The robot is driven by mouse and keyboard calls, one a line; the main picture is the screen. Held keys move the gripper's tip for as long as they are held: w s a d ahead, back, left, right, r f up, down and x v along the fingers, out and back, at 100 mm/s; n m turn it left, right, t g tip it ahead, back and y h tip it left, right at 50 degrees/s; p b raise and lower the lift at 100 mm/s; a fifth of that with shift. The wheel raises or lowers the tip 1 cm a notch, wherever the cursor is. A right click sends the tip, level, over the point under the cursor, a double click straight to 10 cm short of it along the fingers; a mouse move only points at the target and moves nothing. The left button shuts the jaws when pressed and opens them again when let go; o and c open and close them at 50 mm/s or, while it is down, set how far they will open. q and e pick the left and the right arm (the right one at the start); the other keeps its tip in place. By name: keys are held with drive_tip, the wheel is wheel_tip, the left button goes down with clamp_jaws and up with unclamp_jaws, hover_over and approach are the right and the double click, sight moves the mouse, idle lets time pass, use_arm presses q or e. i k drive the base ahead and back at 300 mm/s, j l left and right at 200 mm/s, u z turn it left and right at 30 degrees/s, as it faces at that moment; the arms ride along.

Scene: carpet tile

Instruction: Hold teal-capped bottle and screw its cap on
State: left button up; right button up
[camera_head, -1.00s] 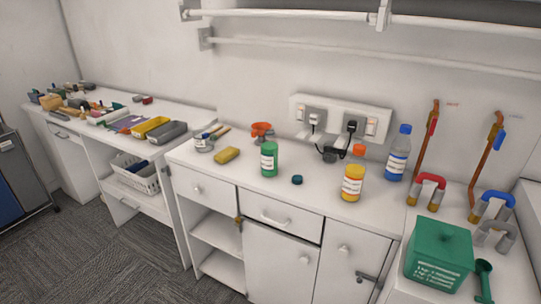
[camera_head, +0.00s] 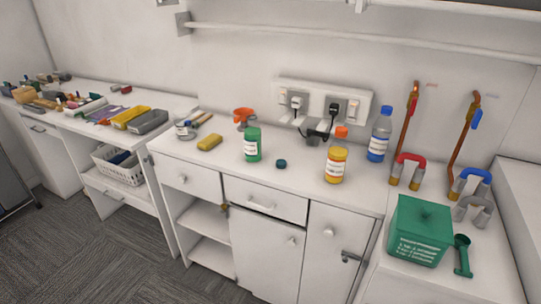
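A dark teal cap (camera_head: 281,164) lies alone on the white counter. A green bottle (camera_head: 252,144) with a white label stands upright just left of it, apart from it; at this size I cannot make out its neck clearly. A yellow-amber bottle (camera_head: 336,164) with an orange top stands to the right of the cap. A bottle with a blue cap and blue label (camera_head: 380,134) stands farther back, near the wall. Neither of my grippers is in view.
A yellow sponge (camera_head: 209,143) and an orange clamp-like item (camera_head: 243,118) are left of the bottles. Sockets with black plugs (camera_head: 333,107) are on the wall behind. A green box (camera_head: 419,231), a green scoop (camera_head: 462,256) and taps (camera_head: 404,170) occupy the right. The counter's front strip is clear.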

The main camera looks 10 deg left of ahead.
sight(252, 132)
drive_tip(key=i+j+z, duration=0.15)
drive_tip(key=j+z, duration=0.15)
drive_tip(key=z, duration=0.2)
drive_tip(key=j+z, duration=0.3)
drive_tip(key=z, duration=0.15)
drive_tip(key=i+j+z, duration=0.1)
drive_tip(key=j+z, duration=0.25)
drive_tip(key=z, duration=0.15)
drive_tip(key=j+z, duration=0.1)
drive_tip(key=j, duration=0.55)
drive_tip(key=k+j+z, duration=0.1)
drive_tip(key=j, duration=0.6)
drive_tip(key=k+j+z, duration=0.1)
drive_tip(key=j, duration=0.55)
